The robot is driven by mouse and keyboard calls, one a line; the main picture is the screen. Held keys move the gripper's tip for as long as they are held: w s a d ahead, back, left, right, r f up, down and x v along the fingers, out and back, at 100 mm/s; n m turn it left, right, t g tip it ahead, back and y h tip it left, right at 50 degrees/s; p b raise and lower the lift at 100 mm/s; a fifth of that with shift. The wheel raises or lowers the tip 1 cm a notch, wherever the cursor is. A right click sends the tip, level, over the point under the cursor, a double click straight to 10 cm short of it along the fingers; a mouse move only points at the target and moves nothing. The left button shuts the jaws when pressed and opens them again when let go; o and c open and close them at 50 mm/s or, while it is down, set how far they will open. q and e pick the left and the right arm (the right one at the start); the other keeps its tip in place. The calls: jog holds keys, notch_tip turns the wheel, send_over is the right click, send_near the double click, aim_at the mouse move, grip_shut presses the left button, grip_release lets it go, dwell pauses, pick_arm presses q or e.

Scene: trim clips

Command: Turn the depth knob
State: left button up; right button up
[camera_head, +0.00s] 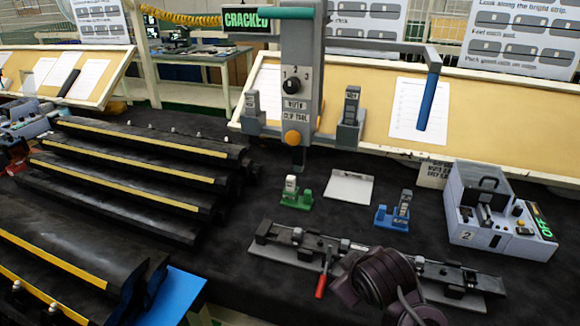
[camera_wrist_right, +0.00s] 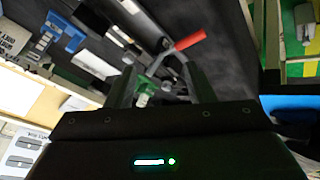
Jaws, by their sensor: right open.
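The round black knob (camera_head: 290,86) is on the front of the upright grey clip tool (camera_head: 301,55), with the numerals 1, 2 and 3 around its top. A small label is below it, and an orange button (camera_head: 292,137) is lower down. I cannot tell which numeral the knob points at. The knob is not visible in the right wrist view. My right gripper (camera_wrist_right: 164,84) is open there, with nothing clearly held, above the bench. In the head view my dark right arm is low, right of centre, well below the knob; its fingertips are hidden. My left gripper is out of view.
A clamp rail with a red lever (camera_head: 321,284) lies near my right arm. Green (camera_head: 296,199) and blue (camera_head: 393,217) clip holders and a white sheet (camera_head: 348,187) are below the tool. A control box (camera_head: 497,215) showing OFF is at right; black trim strips (camera_head: 130,165) fill the left.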

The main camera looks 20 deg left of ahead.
jog(key=w+a+r+n+t, duration=0.2)
jog(key=a+r+n, duration=0.3)
jog(key=r, duration=0.4)
jog(key=w+a+r+n+t, duration=0.1)
jog(key=a+r+n+t, duration=0.15)
jog(key=a+r, duration=0.45)
jog(key=n+t+h, duration=0.3)
jog(key=n+t, duration=0.4)
jog(key=n, duration=0.1)
send_near(290, 88)
jog(key=w, duration=0.2)
jog(key=shift+g, duration=0.25)
jog(key=w+p, duration=0.1)
jog(key=w, duration=0.1)
jog(key=w+p, duration=0.3)
jog(key=w, duration=0.2)
jog(key=shift+r, duration=0.4)
jog(key=shift+w+f, duration=0.15)
jog(key=shift+w, duration=0.25)
jog(key=shift+c, duration=0.5)
jog(key=c, duration=0.9)
